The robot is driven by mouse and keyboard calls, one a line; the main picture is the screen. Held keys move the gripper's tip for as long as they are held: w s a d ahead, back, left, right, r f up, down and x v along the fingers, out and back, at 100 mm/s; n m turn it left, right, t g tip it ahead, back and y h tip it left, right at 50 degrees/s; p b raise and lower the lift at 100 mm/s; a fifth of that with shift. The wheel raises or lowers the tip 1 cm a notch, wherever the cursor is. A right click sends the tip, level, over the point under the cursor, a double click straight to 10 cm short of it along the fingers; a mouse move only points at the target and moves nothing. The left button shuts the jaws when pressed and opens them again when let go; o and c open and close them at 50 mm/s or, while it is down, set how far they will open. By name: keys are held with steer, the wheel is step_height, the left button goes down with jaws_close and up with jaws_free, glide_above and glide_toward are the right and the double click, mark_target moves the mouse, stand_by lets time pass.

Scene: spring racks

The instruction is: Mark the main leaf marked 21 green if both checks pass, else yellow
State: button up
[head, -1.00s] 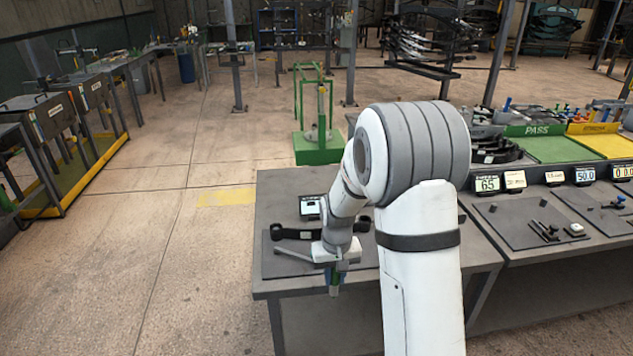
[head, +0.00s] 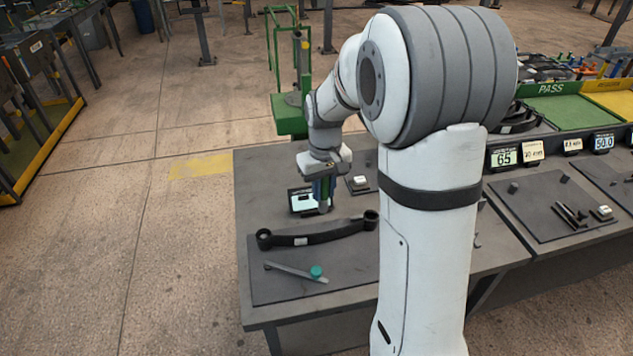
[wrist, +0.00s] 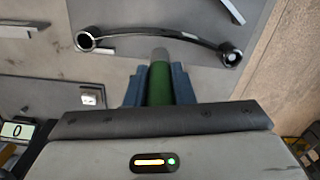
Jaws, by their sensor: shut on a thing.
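The main leaf, a dark curved bar with an eye at each end (head: 318,234), lies on a grey mat on the near table. A small pale label shows on it, too small to read. It also spans the top of the wrist view (wrist: 150,39). My gripper (head: 322,190) is beyond the leaf, above the table near a small lit display. In the wrist view its blue fingers (wrist: 160,88) are shut on a green marker (wrist: 160,82) with a grey tip. The marker's tip is close below the leaf in that picture; whether they touch I cannot tell.
A grey strip with a teal round piece (head: 316,271) lies on the mat in front of the leaf. The lit display (head: 302,201) stands behind it. A green PASS tray (head: 560,110) and a yellow tray (head: 610,95) are at the right. Floor left of the table is clear.

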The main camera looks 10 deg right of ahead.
mark_target(322, 212)
steer(key=shift+s+a+f+b, duration=0.15)
steer(key=shift+f+b, duration=0.8)
steer(key=shift+f, duration=0.5)
steer(key=shift+w+a+f+b, duration=0.1)
steer(key=shift+f+b, duration=0.85)
steer(key=shift+f, duration=0.45)
steer(key=shift+s+f+b, duration=0.1)
steer(key=shift+f+b, duration=0.3)
steer(key=shift+f, duration=0.15)
steer(key=shift+r+p, duration=2.5)
steer(key=shift+r, duration=1.05)
